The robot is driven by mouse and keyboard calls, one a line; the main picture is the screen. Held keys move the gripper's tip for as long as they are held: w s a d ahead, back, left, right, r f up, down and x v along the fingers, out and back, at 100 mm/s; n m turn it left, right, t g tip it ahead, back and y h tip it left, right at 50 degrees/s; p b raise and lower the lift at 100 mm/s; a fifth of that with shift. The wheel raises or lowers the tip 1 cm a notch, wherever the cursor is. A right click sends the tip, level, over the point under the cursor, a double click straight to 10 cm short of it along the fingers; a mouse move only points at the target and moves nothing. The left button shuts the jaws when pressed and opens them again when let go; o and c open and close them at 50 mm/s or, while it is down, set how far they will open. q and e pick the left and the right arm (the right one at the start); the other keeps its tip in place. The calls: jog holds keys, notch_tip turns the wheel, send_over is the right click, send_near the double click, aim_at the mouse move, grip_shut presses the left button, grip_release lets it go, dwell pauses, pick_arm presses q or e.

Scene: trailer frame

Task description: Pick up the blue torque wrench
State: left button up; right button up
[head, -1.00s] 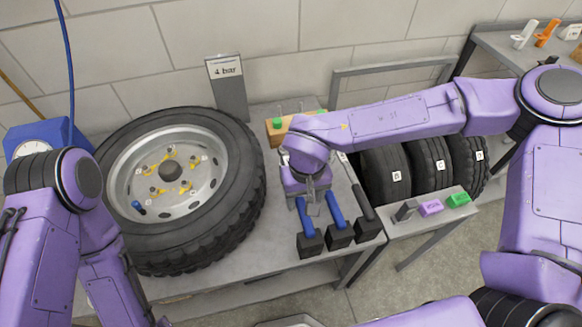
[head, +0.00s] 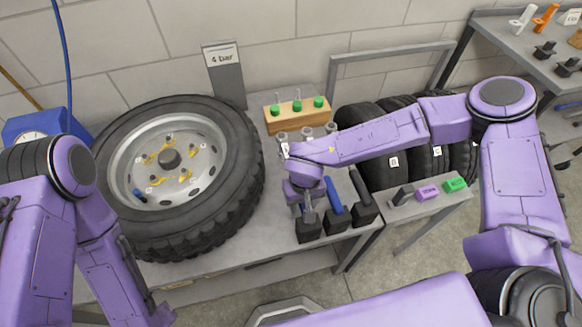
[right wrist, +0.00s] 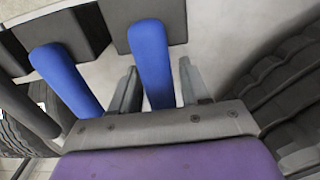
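Two wrenches with blue handles and one with a black handle (head: 360,187) stand in black holders at the bench's right front. My right gripper (head: 309,203) is low over the leftmost blue wrench and hides most of it in the head view. In the right wrist view, its two fingers (right wrist: 158,90) are apart, one on each side of that blue handle (right wrist: 151,55), with gaps visible. The middle blue wrench (head: 333,194) stands beside it, also seen in the right wrist view (right wrist: 66,82). My left arm shows, but its gripper is out of view.
A large tyre on a rim (head: 230,200) fills the bench's left. Behind the wrenches is a wooden block (head: 286,121) with green-topped pieces. Several tyres (head: 350,116) stand to the right, behind a small shelf (head: 418,208) with coloured blocks. A "4 bar" sign (head: 224,78) stands at the back.

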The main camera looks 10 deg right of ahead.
grip_shut()
jog(key=shift+w+r, duration=0.1)
